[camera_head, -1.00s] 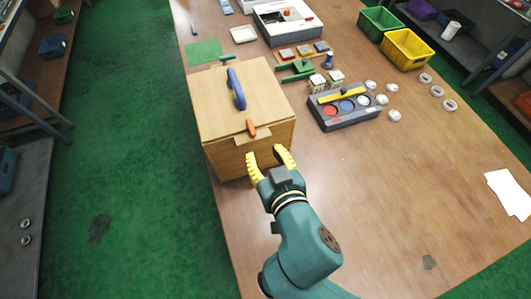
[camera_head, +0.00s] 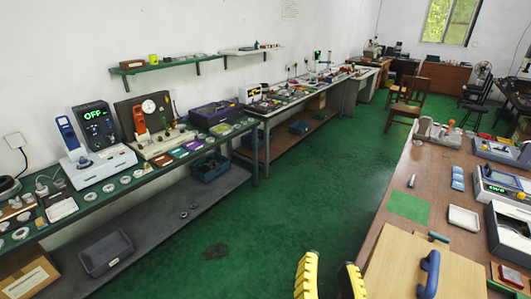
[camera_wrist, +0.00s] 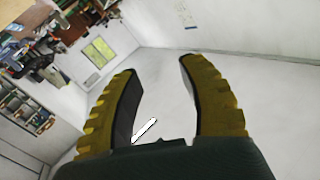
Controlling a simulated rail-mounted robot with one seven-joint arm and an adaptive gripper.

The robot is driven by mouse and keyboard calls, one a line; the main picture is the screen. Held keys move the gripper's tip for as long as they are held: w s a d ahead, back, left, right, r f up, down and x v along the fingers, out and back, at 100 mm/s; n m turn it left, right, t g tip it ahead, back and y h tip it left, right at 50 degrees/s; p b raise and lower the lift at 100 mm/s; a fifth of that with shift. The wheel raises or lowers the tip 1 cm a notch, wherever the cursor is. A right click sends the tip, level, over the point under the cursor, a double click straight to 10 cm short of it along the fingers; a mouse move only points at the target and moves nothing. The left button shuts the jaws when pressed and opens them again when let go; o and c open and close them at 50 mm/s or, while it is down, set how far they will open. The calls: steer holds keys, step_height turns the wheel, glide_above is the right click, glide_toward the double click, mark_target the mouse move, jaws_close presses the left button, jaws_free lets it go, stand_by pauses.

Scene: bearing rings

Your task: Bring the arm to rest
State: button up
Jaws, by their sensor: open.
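My gripper (camera_head: 331,277) shows at the bottom of the head view, with its two yellow ribbed fingers pointing up and spread apart. In the wrist view the gripper (camera_wrist: 160,95) is also open, with nothing between its fingers but a distant white wall. The rest of my arm is out of the head view.
A wooden table (camera_head: 428,170) runs along the right, with a green mat (camera_head: 408,207) and a white tray (camera_head: 463,219). A green-topped bench (camera_head: 130,180) with instruments lines the left wall. Green floor (camera_head: 290,205) lies open between them. A chair (camera_head: 408,100) stands farther back.

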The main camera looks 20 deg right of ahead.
steer(key=w+a+r+n+t+y, duration=0.2)
steer(key=a+r+n+t+y, duration=0.4)
steer(key=a+r+n+y, duration=0.4)
step_height(320, 180, up, 24)
steer(key=m+h+p, duration=0.1)
steer(key=h+p, duration=0.1)
steer(key=p, duration=2)
steer(key=shift+w+a+r, duration=0.15)
steer(key=shift+a+r, duration=0.05)
steer(key=shift+a, duration=0.25)
